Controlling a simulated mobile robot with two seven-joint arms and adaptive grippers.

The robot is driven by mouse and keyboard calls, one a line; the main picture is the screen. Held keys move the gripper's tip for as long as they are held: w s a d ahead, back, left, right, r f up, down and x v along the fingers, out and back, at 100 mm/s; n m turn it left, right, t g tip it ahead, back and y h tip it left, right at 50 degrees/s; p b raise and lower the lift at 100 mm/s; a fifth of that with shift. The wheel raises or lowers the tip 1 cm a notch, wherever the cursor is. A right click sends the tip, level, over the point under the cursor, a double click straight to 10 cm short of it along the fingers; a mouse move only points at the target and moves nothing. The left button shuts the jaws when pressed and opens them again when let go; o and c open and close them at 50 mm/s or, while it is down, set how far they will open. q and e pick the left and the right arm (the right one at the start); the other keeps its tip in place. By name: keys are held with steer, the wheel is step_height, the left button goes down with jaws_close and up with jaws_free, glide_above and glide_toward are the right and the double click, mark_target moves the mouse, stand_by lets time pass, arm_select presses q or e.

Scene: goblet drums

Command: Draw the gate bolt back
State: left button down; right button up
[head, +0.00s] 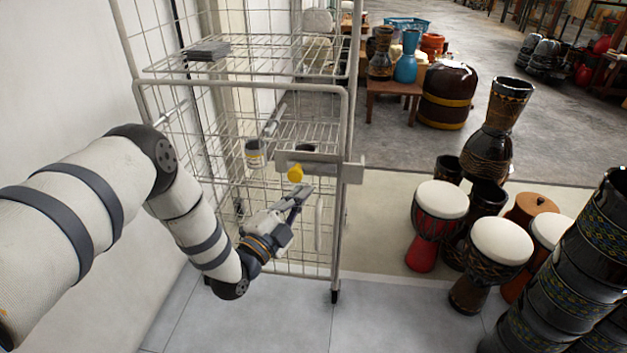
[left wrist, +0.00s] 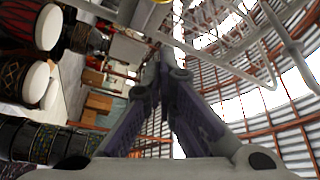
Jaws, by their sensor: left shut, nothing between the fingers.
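The gate bolt shows in the head view as a grey metal bar (head: 330,163) on the front of a wire roll cage, near its right post. A round yellow knob (head: 295,173) sticks out at the bar's left end. My left gripper (head: 304,191) is shut and empty, just below and slightly right of the knob. Whether the fingertips touch the knob I cannot tell. In the left wrist view the fingers (left wrist: 163,55) meet at their tips, and a sliver of yellow shows at the top edge. My right gripper is in neither view.
The cage gate (head: 245,84) has wire shelves, with dark flat items (head: 208,50) on the upper one and small cups (head: 255,154) lower down. Drums (head: 442,200) crowd the floor to the right. A white wall stands close on the left. Tiled floor in front of the cage is clear.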

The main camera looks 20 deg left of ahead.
arm_select(q)
steer(key=v, duration=0.3)
steer(key=shift+d+r, duration=0.1)
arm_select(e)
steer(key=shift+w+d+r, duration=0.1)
arm_select(q)
steer(key=s+d+f+n+g+p, duration=0.2)
steer(key=s+d+f+n+g, duration=0.2)
steer(key=s+f+g, duration=0.45)
steer(key=s+d+f+n+g+p, duration=0.25)
steer(key=s+f+n+g, duration=0.2)
steer(key=s, duration=0.75)
steer(key=s+a+r+n+g+y, duration=0.1)
steer(key=s+n+g, duration=0.2)
steer(key=s, duration=1.1)
steer(key=s+a+r+n+g+y+p, duration=0.1)
steer(key=s+g, duration=0.5)
steer(key=s, duration=0.8)
steer(key=shift+a+r+n+y, duration=0.2)
steer(key=shift+r+n+y, duration=0.35)
steer(key=shift+n, duration=0.6)
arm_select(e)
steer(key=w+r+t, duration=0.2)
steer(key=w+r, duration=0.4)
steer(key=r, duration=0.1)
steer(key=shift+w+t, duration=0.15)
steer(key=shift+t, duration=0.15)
